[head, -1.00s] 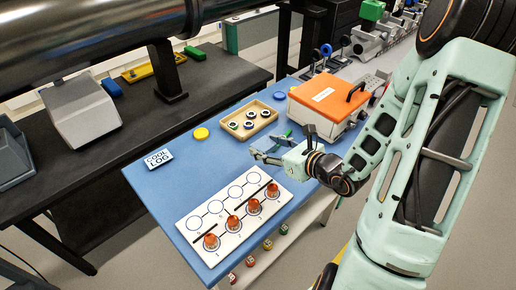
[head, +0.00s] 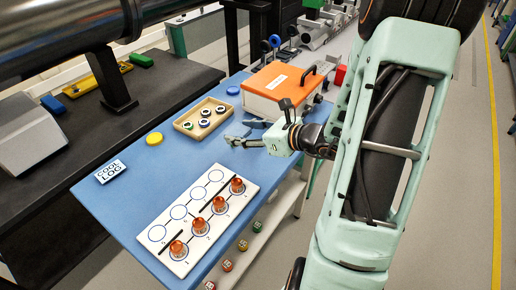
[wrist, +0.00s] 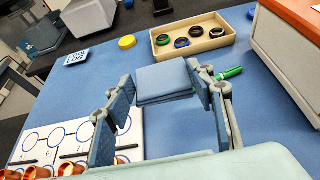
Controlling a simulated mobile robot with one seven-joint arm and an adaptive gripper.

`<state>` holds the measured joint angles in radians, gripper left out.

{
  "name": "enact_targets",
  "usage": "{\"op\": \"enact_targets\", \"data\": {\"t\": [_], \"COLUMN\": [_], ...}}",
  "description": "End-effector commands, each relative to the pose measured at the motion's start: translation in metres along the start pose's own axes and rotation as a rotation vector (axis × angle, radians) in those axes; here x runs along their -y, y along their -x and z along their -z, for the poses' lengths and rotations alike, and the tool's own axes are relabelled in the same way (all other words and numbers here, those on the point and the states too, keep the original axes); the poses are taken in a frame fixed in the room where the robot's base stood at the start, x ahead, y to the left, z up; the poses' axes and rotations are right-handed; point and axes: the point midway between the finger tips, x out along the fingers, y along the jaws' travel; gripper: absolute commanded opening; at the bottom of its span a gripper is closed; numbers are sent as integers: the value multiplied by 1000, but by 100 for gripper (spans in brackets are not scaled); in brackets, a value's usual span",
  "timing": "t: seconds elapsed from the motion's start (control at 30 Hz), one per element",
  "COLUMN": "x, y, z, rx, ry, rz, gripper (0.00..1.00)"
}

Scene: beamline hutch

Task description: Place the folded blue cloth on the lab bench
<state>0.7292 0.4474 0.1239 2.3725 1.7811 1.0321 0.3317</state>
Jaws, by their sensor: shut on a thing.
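My gripper (head: 240,132) is over the blue-topped bench (head: 135,205) in the head view, left of the orange-lidded box. In the wrist view its two fingers are shut on the folded blue cloth (wrist: 163,80), a flat grey-blue square with stacked layers. The cloth spans between the fingers and looks level, above the bench top; the exact height is hard to tell. In the head view the cloth is small and hard to separate from the blue top.
A wooden tray of rings (head: 203,121), a white numbered board with orange-topped pieces (head: 205,215), a COOL LOG sign (head: 110,171), a yellow disc (head: 154,139), a blue disc (head: 233,90) and an orange-lidded box (head: 280,92) stand on the bench. A green cylinder (wrist: 228,73) lies near the right finger.

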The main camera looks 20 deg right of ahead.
Motion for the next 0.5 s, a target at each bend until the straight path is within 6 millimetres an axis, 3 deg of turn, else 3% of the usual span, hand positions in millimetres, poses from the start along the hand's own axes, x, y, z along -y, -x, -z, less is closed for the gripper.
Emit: {"op": "enact_targets", "data": {"t": [0.03,0.3,0.5], "x": [12,36,44], "y": [6,7,8], "z": [8,53,66], "rx": [0,1,0], "ry": [-5,-4,0], "rz": [3,0,-1], "gripper": [37,37,37]}}
